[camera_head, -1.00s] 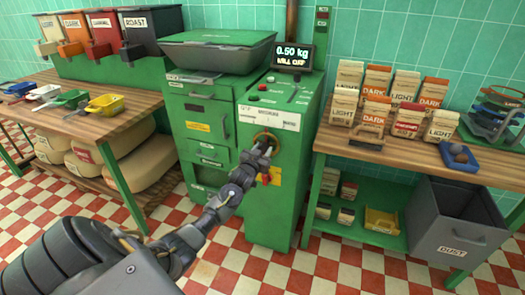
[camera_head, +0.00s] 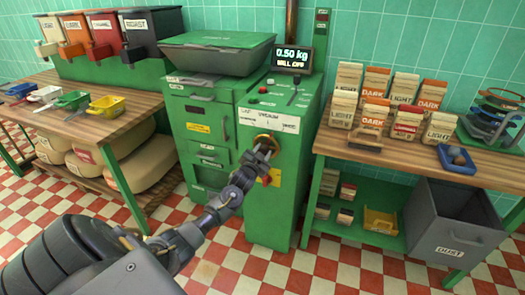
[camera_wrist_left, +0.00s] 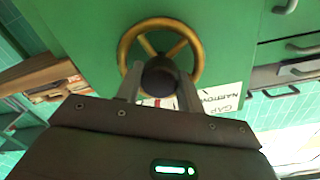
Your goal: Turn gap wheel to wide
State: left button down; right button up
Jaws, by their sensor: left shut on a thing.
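The brass gap wheel (camera_head: 265,137) is on the front of the green mill (camera_head: 280,205), under a white label plate (camera_head: 268,119). My left gripper (camera_head: 263,151) is at the wheel and covers its lower part. In the left wrist view the spoked wheel (camera_wrist_left: 160,22) fills the top middle. There my left gripper (camera_wrist_left: 158,82) has its two fingers on either side of a dark round knob (camera_wrist_left: 158,72) on the wheel. It is shut on that knob. A white label reading "GAP NARROW" (camera_wrist_left: 222,98) is partly hidden by the gripper. My right gripper is out of view.
A display (camera_head: 293,59) on the mill reads 0.50 kg and mill off. A wooden table with coffee bags (camera_head: 404,122) stands right, above a grey dust bin (camera_head: 455,225). A bench with small scoops (camera_head: 72,100) stands left. Checkered floor (camera_head: 230,265) lies open in front.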

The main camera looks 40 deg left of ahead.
pick_arm(q)
jog(key=m+p, duration=0.1)
jog(key=m, duration=0.1)
jog(key=shift+m, duration=0.9)
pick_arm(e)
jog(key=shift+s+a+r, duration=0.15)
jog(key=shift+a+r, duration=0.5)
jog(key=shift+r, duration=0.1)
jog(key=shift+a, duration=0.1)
pick_arm(q)
jog(key=c, duration=0.9)
grip_release()
jog(key=v, duration=1)
jog(key=shift+s+d+p, duration=0.15)
jog(key=shift+s+p, duration=0.2)
jog(key=shift+s, duration=0.05)
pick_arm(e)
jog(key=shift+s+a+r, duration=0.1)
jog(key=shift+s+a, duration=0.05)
pick_arm(q)
jog(key=shift+r, duration=0.15)
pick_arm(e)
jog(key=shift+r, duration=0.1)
